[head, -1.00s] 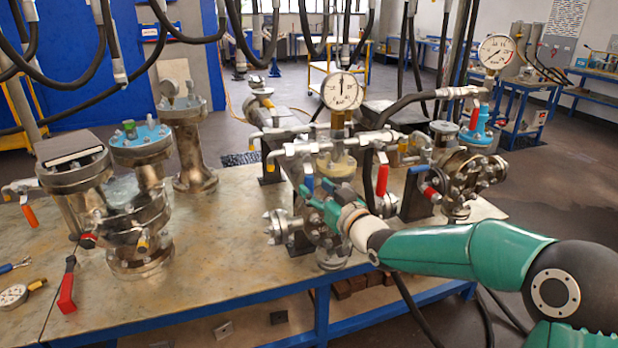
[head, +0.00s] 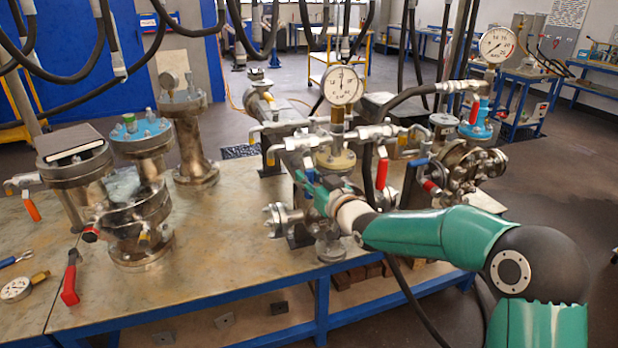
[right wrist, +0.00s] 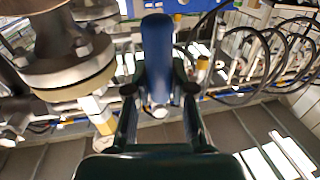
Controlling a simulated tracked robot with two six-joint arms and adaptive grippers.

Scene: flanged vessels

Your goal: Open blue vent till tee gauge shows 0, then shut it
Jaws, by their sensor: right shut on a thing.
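The blue vent handle (right wrist: 158,50) stands between the fingers of my right gripper (right wrist: 159,92) in the right wrist view, and the fingers are shut on it. In the head view my right gripper (head: 314,190) is at the tee's front valve, and only a little of the blue handle (head: 310,174) shows above it. The tee gauge (head: 342,85) stands upright on a brass stem above the flanged tee. Its dark needle points roughly upward, but the numbers are too small to read. My left gripper is not in view.
A second gauge (head: 497,45) stands at the right. A red handle (head: 382,173) hangs close to the right of my gripper. Another blue handle (head: 415,162) is further right. Flanged vessels (head: 140,215) crowd the left of the bench; its front middle (head: 225,270) is clear.

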